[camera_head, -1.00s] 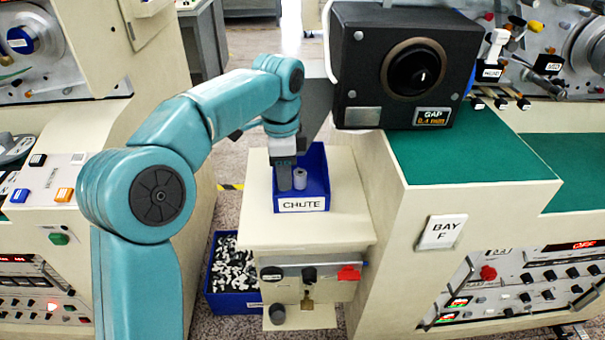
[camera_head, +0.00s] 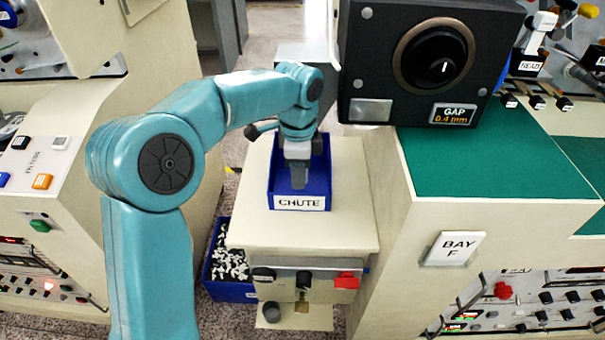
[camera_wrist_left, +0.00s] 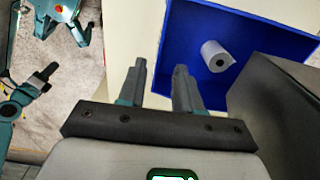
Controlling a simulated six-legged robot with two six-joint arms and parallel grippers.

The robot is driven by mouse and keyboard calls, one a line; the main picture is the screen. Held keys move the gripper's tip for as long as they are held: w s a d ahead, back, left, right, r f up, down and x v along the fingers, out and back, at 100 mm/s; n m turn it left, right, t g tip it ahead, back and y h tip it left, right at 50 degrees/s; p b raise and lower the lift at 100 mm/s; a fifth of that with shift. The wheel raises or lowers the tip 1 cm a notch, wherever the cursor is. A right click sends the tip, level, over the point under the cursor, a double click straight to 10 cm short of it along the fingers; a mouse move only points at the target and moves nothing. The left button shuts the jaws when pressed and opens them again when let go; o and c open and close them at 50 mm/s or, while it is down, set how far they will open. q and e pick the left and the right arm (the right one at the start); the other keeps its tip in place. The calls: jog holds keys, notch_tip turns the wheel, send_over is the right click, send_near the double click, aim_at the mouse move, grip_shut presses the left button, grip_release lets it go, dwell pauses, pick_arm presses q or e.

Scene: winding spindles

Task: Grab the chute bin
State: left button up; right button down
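The chute bin (camera_head: 319,185) is a blue open box with a white CHUTE label on its front, standing on a cream pedestal. It fills the upper right of the left wrist view (camera_wrist_left: 192,38). A pale grey cylinder (camera_wrist_left: 215,56) lies inside it; my gripper hides it in the head view. My left gripper (camera_head: 298,186) points down at the bin's front part. In the left wrist view my left gripper (camera_wrist_left: 160,75) is open, its fingers either side of the wall's line, nothing visible between them. Its exact height is unclear. I cannot identify my right gripper.
The cream pedestal top (camera_head: 350,225) has bare room around the bin. A dark GAP dial box (camera_head: 425,65) stands close at the right, above a green-topped machine (camera_head: 490,160). A blue floor crate of small parts (camera_head: 228,290) is at lower left.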

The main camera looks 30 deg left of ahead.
aim_at(299, 196)
pick_arm(q)
notch_tip(299, 196, down, 8)
jog(key=shift+f+b, duration=0.1)
jog(key=shift+b, duration=0.35)
jog(key=shift+d, duration=0.1)
grip_shut()
